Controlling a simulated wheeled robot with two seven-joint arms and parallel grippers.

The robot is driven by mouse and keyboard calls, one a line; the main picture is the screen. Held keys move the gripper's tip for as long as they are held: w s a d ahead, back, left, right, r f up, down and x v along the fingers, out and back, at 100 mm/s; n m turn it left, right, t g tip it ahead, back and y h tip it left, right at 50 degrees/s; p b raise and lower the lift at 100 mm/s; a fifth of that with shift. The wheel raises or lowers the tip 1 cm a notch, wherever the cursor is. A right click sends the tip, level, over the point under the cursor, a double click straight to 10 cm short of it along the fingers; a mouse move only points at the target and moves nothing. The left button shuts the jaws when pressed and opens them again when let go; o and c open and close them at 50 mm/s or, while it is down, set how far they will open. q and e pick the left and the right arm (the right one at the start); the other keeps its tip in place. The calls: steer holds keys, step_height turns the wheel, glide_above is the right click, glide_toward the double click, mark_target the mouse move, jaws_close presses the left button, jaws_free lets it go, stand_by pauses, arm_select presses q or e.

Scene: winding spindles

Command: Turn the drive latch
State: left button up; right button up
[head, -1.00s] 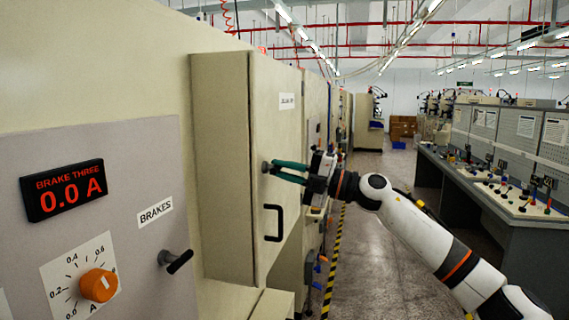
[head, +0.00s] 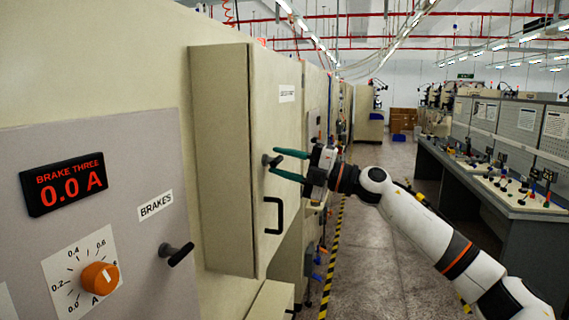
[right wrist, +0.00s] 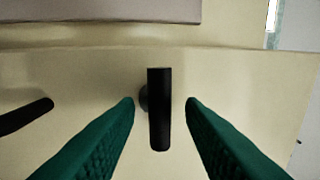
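The drive latch (head: 271,160), a small black lever, sits on the beige cabinet door (head: 275,110) above a black pull handle (head: 273,216). In the right wrist view the latch (right wrist: 160,108) is a dark bar standing upright in the picture. My right gripper (head: 275,163) has green fingers and is open at the latch. In the right wrist view its fingertips (right wrist: 160,103) are on either side of the latch, with a gap showing on both sides. My left gripper is not in view.
A panel at the left has a red "BRAKE THREE 0.0 A" display (head: 63,184), an orange knob (head: 100,278) and a black lever (head: 176,254) under a BRAKES label. The aisle floor (head: 385,250) is clear beside my right arm. A workbench (head: 470,190) runs along the right.

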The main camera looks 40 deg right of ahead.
steer(key=b+v, duration=0.9)
steer(key=v, duration=0.3)
steer(key=shift+f, duration=0.1)
